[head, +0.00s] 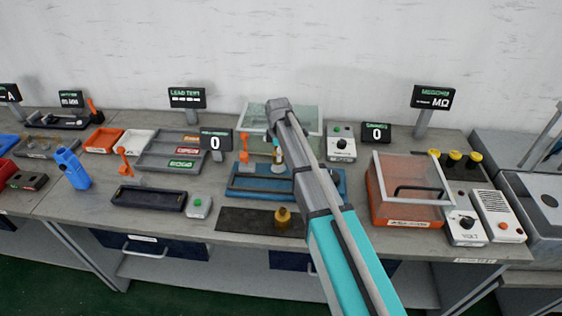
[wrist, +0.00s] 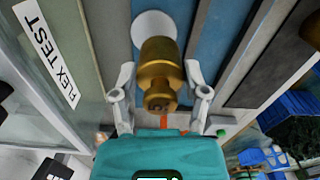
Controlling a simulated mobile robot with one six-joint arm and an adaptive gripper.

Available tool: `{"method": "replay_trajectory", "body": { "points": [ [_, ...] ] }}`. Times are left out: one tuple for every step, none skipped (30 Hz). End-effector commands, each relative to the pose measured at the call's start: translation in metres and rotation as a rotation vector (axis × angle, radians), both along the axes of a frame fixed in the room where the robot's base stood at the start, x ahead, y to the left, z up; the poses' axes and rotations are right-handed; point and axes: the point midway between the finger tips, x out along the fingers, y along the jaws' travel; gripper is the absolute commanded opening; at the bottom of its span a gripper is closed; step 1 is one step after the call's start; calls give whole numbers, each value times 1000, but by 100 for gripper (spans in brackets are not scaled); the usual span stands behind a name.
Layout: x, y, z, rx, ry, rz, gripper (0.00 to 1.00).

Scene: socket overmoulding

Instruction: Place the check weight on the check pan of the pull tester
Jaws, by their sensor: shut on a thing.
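My gripper (wrist: 160,88) is shut on a brass check weight (wrist: 158,60), a stepped cylinder, with one grey finger on each side. Just beyond the weight in the wrist view is a round white pan (wrist: 153,24) over the blue base of the tester. I cannot tell whether the weight touches the pan. In the head view my gripper is largely hidden by my own arm, above the blue tester base (head: 262,193). An orange lever (head: 243,157) stands on the tester.
A second brass weight (head: 283,218) stands on the dark mat (head: 240,219) in front of the tester. A display reading 0 (head: 215,142) stands to the left. An orange box with a clear lid (head: 397,221) is at the right. A "FLEX TEST" label (wrist: 47,52) is at the wrist view's left.

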Motion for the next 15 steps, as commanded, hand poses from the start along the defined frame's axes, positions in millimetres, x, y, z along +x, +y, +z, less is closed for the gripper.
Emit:
{"method": "replay_trajectory", "body": {
  "points": [
    [0, 0, 1, 0, 0, 0, 0],
    [0, 0, 1, 0, 0, 0, 0],
    [0, 0, 1, 0, 0, 0, 0],
    [0, 0, 1, 0, 0, 0, 0],
    [0, 0, 0, 0, 0, -1, 0],
    [0, 0, 0, 0, 0, -1, 0],
    [1, 0, -1, 0, 0, -1, 0],
    [1, 0, -2, 0, 0, -1, 0],
    [2, 0, -3, 0, 0, -1, 0],
    [4, 0, -5, 0, 0, -1, 0],
    [5, 0, -7, 0, 0, -1, 0],
    [7, 0, -9, 0, 0, -1, 0],
    [9, 0, -12, 0, 0, -1, 0],
    [10, 0, -14, 0, 0, -1, 0],
    [9, 0, -17, 0, 0, -1, 0]
  ]
}}
